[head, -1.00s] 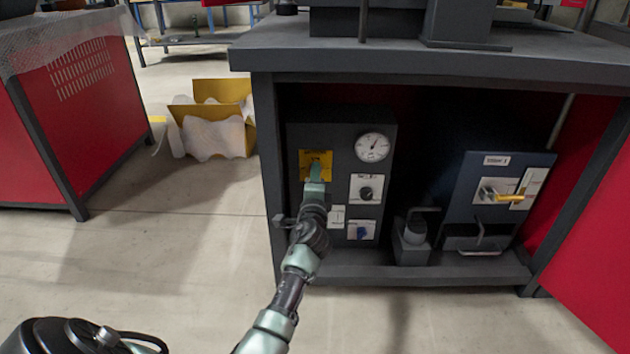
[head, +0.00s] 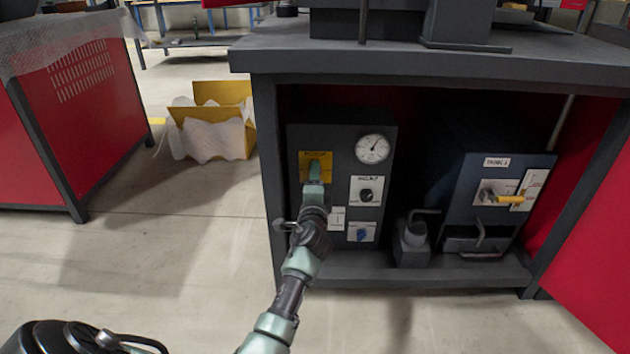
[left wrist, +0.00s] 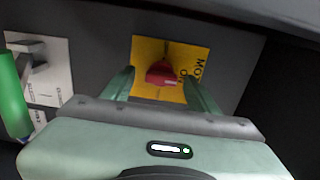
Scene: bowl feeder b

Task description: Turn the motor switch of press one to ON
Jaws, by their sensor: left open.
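The motor switch (left wrist: 163,74) is a red knob on a yellow plate (left wrist: 190,61), seen in the left wrist view. In the head view the yellow plate (head: 306,160) is at the upper left of the dark control box (head: 337,142) under the bench, and my gripper hides the knob. My left gripper (left wrist: 159,86) is open, with one finger to each side of the red knob. I cannot tell whether the fingers touch it. It also shows against the plate in the head view (head: 314,172). My right gripper is not in view.
A round gauge (head: 372,148), a black knob (head: 366,194) and a blue knob (head: 361,235) are on the same box. A blue-grey tank panel (head: 478,207) with a yellow handle (head: 510,199) stands to the right. The bench top (head: 440,62) overhangs above my arm.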

